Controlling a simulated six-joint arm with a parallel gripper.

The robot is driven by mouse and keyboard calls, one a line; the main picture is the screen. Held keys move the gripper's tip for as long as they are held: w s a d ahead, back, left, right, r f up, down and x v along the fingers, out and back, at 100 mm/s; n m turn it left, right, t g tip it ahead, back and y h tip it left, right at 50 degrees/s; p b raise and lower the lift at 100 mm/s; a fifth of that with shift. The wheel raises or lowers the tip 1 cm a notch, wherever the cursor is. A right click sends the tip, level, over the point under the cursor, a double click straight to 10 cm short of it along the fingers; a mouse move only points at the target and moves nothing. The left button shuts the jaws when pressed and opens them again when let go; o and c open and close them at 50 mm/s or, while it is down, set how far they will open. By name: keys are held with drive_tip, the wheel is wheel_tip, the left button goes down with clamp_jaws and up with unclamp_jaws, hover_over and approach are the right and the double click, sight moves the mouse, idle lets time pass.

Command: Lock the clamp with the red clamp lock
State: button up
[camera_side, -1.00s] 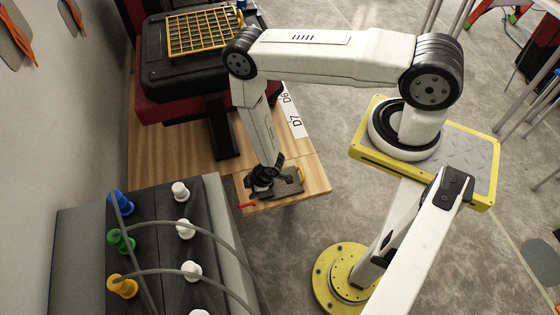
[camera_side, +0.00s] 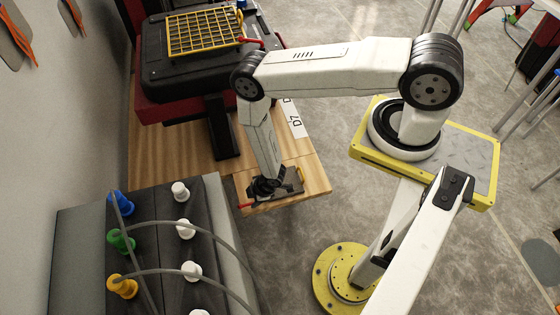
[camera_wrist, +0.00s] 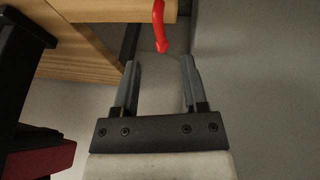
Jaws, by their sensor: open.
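The red clamp lock (camera_side: 246,205) sticks out at the left of the dark clamp (camera_side: 291,184) on the wooden table's front end. In the wrist view the red lock (camera_wrist: 160,28) is a curved handle at the top, by a wooden edge. My gripper (camera_side: 264,188) is low over the clamp in the side view and hides part of it. In the wrist view my gripper (camera_wrist: 159,62) is open and empty. The red lock's lower tip lies in line with the gap between the fingers, just beyond the fingertips. The clamp itself is not clear in the wrist view.
A grey bench (camera_side: 215,240) with coloured and white knobs and curved hoses stands close to the left. A black machine with a yellow grid (camera_side: 203,32) stands behind, with another red handle (camera_side: 250,41). Open floor (camera_side: 310,220) lies to the right.

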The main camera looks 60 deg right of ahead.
sight(247, 204)
drive_tip(key=shift+x, duration=2.5)
clamp_jaws()
